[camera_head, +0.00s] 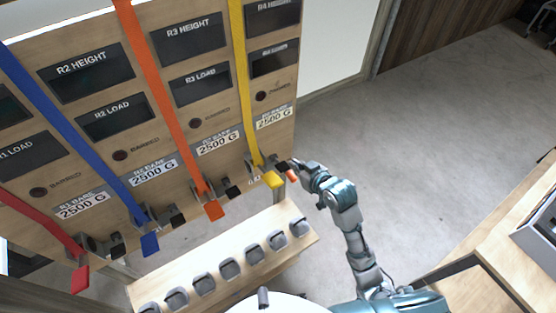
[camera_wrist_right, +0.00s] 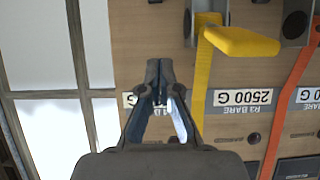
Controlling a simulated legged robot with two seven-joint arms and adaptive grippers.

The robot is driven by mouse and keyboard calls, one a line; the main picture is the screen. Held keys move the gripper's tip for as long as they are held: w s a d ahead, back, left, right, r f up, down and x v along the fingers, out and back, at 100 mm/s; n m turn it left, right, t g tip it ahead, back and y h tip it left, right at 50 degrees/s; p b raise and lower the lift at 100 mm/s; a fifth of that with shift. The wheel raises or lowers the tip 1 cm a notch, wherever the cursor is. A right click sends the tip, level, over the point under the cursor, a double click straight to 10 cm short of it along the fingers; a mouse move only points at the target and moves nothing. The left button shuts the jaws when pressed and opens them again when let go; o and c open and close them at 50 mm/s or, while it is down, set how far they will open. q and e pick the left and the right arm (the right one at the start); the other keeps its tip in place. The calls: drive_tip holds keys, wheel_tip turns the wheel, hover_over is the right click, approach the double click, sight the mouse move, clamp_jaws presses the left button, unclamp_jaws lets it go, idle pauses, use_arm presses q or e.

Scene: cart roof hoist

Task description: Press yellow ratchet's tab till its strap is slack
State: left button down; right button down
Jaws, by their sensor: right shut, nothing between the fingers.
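The yellow strap (camera_head: 243,85) runs down the wooden panel to the yellow ratchet, whose yellow handle (camera_head: 273,180) sticks out at the panel's lower right. A small black tab (camera_head: 282,167) sits just right of that handle. My right gripper (camera_head: 293,167) is shut and empty beside the tab; I cannot tell whether they touch. In the right wrist view, which is upside down, the shut fingers (camera_wrist_right: 160,75) point at the panel, left of the yellow strap (camera_wrist_right: 202,85) and handle (camera_wrist_right: 240,41). My left gripper is not in view.
Orange (camera_head: 165,90), blue (camera_head: 75,140) and red (camera_head: 40,220) straps with their own ratchets hang to the left. A shelf (camera_head: 310,237) with several grey blocks stands below. Open floor (camera_head: 430,130) lies to the right, and a wooden bench (camera_head: 480,235) at the lower right.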

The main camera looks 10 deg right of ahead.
drive_tip(key=d, duration=0.1)
drive_tip(key=p, duration=0.1)
hover_over(286, 167)
drive_tip(key=w+a, duration=0.1)
drive_tip(key=a, duration=0.1)
drive_tip(key=f, duration=0.4)
drive_tip(key=shift+d+f, duration=0.25)
drive_tip(key=shift+f, duration=0.15)
drive_tip(key=f, duration=0.3)
drive_tip(key=shift+s+d+f+p, duration=0.15)
drive_tip(key=shift+s+d+p, duration=0.1)
drive_tip(key=shift+p, duration=0.15)
drive_tip(key=shift+s+d+f, duration=0.2)
drive_tip(key=shift+d+f, duration=0.15)
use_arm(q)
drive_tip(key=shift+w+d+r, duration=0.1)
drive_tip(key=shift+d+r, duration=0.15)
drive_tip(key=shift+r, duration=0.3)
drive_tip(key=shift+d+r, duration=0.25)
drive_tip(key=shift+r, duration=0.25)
use_arm(e)
drive_tip(key=shift+d+f, duration=0.1)
drive_tip(key=shift+d, duration=0.05)
